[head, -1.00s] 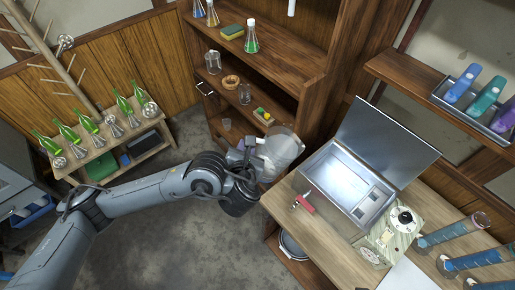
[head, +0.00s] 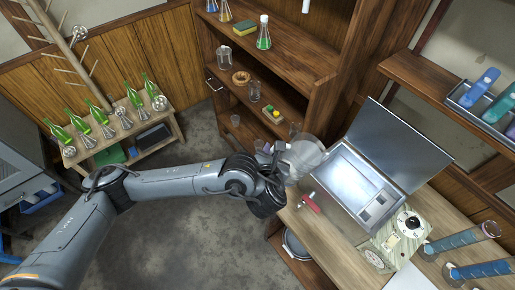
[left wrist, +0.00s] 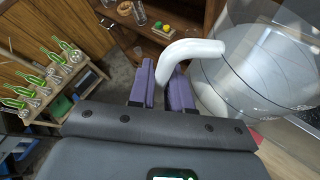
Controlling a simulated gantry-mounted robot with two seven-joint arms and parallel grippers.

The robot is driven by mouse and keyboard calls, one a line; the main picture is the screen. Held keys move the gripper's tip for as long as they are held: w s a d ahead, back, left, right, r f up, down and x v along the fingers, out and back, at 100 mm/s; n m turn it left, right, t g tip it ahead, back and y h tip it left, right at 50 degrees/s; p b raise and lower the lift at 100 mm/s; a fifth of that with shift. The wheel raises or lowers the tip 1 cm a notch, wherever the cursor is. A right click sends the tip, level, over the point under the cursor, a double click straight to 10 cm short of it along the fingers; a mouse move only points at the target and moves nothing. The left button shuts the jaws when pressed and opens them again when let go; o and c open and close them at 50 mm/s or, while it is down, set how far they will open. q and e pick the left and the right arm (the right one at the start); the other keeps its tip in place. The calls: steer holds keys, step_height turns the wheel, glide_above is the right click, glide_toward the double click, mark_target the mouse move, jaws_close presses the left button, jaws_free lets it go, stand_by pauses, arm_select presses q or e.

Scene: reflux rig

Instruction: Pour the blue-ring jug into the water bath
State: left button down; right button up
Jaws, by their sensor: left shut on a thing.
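A large clear jug (head: 308,154) with a pale handle is held in the air by my left gripper (head: 274,160). In the left wrist view the gripper's purple fingers (left wrist: 164,88) are shut on the handle (left wrist: 190,52), and the jug body (left wrist: 252,78) is to their right. Faint lines show on the jug; I cannot make out a blue ring or tell the liquid level. An open steel basin with a raised lid, which looks like the water bath (head: 347,182), stands on the bench just right of the jug. My right gripper is not in view.
A red-handled tool (head: 311,203) lies on the bench left of the basin. A beige box with a dial (head: 397,240) and blue-filled cylinders (head: 455,241) stand to the right. A wooden shelf with glassware (head: 273,88) rises behind the jug.

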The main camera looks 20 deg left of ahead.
mark_target(307, 143)
arm_select(q)
steer(key=shift+m+t, duration=0.3)
steer(key=w+d, duration=0.1)
steer(key=d, duration=0.2)
steer(key=w+d, duration=0.1)
steer(key=d, duration=0.4)
steer(key=shift+w+d+f+p, duration=0.3)
steer(key=shift+w, duration=0.1)
steer(key=shift+w+d+r, duration=0.1)
steer(key=shift+w+d, duration=0.1)
steer(key=shift+d, duration=0.3)
steer(key=shift+d+r+m+p, duration=0.2)
steer(key=shift+r+m+p, duration=0.1)
steer(key=shift+p, duration=0.75)
steer(key=shift+w+f, duration=0.1)
steer(key=shift+f, duration=0.05)
steer(key=shift+d+r+m+y+p, duration=0.1)
steer(key=shift+r+m+y+p, duration=0.3)
steer(key=shift+p, duration=0.5)
steer(key=shift+r+p, duration=0.2)
steer(key=shift+p, duration=0.15)
